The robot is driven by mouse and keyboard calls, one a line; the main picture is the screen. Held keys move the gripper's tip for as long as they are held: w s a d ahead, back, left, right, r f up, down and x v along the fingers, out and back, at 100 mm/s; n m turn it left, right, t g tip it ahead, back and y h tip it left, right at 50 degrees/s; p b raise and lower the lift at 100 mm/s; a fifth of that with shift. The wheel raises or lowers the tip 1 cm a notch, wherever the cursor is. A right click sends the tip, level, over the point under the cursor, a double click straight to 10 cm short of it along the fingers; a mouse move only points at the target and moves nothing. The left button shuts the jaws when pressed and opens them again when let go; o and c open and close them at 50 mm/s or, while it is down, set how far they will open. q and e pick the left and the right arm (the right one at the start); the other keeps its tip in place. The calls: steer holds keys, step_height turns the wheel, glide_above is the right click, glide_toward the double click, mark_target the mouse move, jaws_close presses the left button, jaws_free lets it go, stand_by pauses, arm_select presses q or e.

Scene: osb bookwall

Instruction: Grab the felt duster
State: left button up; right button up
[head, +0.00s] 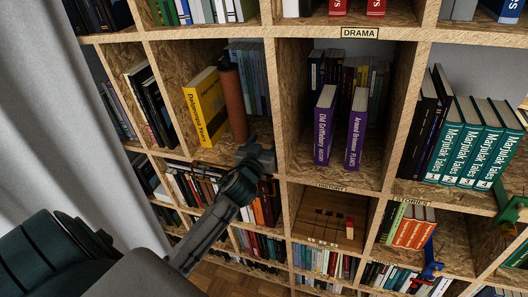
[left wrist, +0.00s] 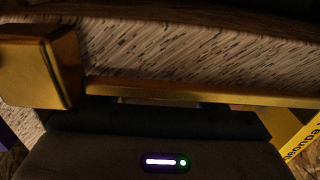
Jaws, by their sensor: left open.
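I cannot pick out the felt duster with certainty. My left gripper (head: 256,152) is open and reaches to the front of the compartment with the yellow book, near its lower right corner. A grey shape at its tip is too small to tell apart from the fingers. In the left wrist view, a pale surface with dark flecks (left wrist: 190,58) fills the space close ahead. A gold-brown block (left wrist: 40,68) and a bar (left wrist: 190,94) lie before it. I cannot tell whether anything is between the fingers. My right gripper is not in view.
A brown cylinder (head: 232,102) stands beside the yellow book (head: 205,105), close behind my left gripper. A divider separates them from two purple books (head: 325,125). A wooden panel with a red piece (head: 322,217) is lower right. Teal books (head: 470,140) stand at the right.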

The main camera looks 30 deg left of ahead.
arm_select(q)
steer(key=shift+s, duration=0.1)
steer(key=c, duration=0.8)
steer(key=shift+r, duration=0.1)
